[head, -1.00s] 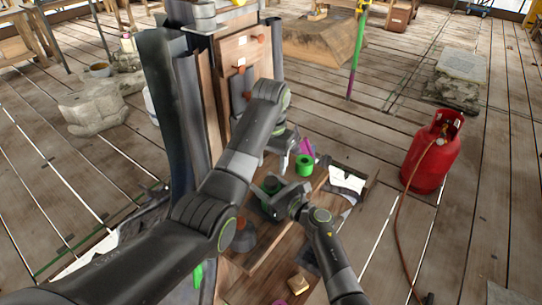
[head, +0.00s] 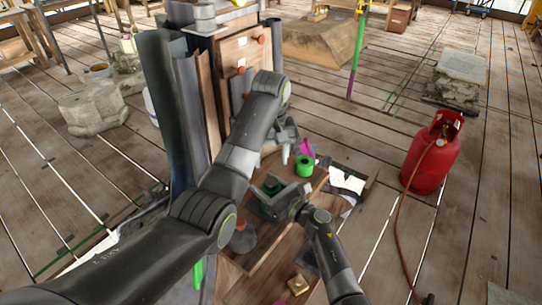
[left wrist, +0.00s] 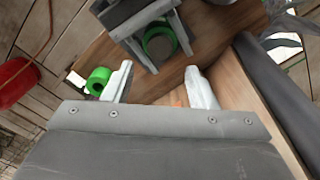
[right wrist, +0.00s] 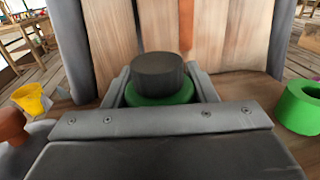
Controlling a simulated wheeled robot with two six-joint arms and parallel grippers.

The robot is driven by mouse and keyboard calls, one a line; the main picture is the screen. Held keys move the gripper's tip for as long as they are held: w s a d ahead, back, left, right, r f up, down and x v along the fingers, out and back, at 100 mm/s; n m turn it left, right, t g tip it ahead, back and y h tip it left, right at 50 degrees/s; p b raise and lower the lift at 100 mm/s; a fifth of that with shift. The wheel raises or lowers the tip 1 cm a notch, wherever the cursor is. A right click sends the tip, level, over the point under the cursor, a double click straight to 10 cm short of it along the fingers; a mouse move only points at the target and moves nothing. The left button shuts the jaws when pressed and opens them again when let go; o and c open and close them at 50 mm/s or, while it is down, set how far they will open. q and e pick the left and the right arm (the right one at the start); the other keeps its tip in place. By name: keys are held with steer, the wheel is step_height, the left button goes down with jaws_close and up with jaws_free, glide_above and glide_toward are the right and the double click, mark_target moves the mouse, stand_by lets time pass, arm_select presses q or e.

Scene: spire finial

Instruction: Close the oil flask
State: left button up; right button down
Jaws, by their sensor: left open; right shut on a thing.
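My right gripper (head: 272,192) is shut on a green piece with a dark grey round top (right wrist: 158,70), probably the oil flask; it stands upright between the fingers in the right wrist view. The left wrist view shows its green rim (left wrist: 160,40) from above. A loose green hollow cylinder (head: 305,166), possibly its cap, stands apart on the wooden board; it also shows in the left wrist view (left wrist: 98,80) and right wrist view (right wrist: 302,107). My left gripper (left wrist: 162,88) is open and empty, its fingers above the board close to the right gripper.
A wooden cabinet (head: 238,75) with knobs stands behind the grippers. A purple piece (head: 306,147), a yellow cup (right wrist: 32,99) and a gold block (head: 298,284) lie around. A red gas cylinder (head: 431,158) with a hose stands on the open floor at right.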

mark_target(271, 181)
arm_select(q)
steer(key=shift+f, duration=4)
steer(key=shift+c, duration=0.3)
steer(key=c, duration=0.9)
steer(key=o, duration=1.1)
step_height(271, 181, up, 8)
steer(key=shift+f, duration=0.25)
arm_select(e)
steer(key=c, duration=0.5)
jaws_free()
